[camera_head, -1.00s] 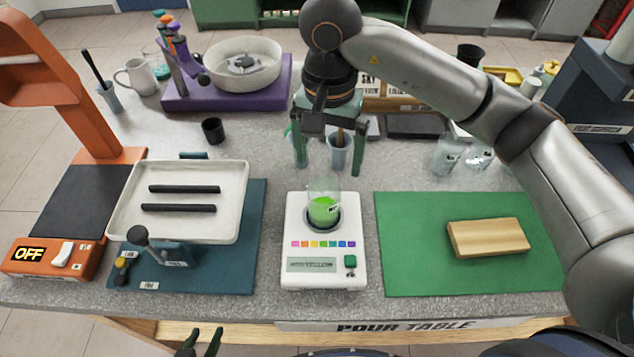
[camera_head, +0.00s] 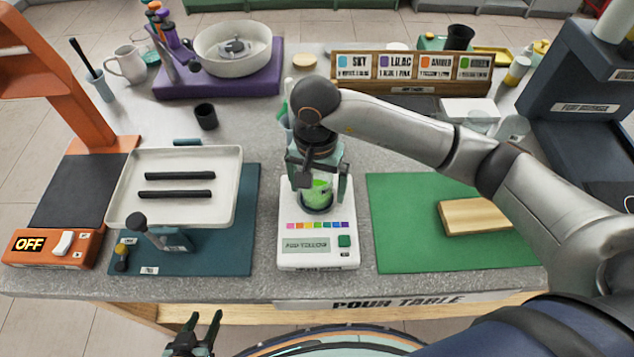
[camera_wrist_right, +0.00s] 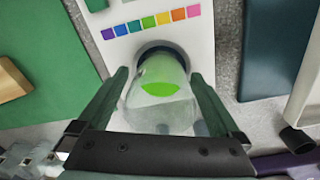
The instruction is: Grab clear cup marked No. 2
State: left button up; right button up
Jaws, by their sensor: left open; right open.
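A clear cup (camera_wrist_right: 160,100) holding bright green liquid stands in the round dark well of a white device (camera_head: 318,250) with a row of coloured squares. The cup also shows in the head view (camera_head: 318,196), partly hidden by my right gripper; I cannot read its marking. My right gripper (camera_wrist_right: 158,76) is open, with one green finger on each side of the cup. Whether the fingers touch it is unclear. My left gripper (camera_head: 204,318) is open and empty at the bottom edge of the head view, in front of the table.
Other clear cups (camera_head: 512,128) stand at the back right, partly behind my right arm. A green mat (camera_head: 400,240) with a wooden block (camera_head: 475,215) lies right of the device. A white tray (camera_head: 215,210) with two black bars stands left. A small black cup (camera_head: 206,117) stands behind.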

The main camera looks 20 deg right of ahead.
jog(key=c, duration=1.5)
jog(key=shift+r, duration=0.1)
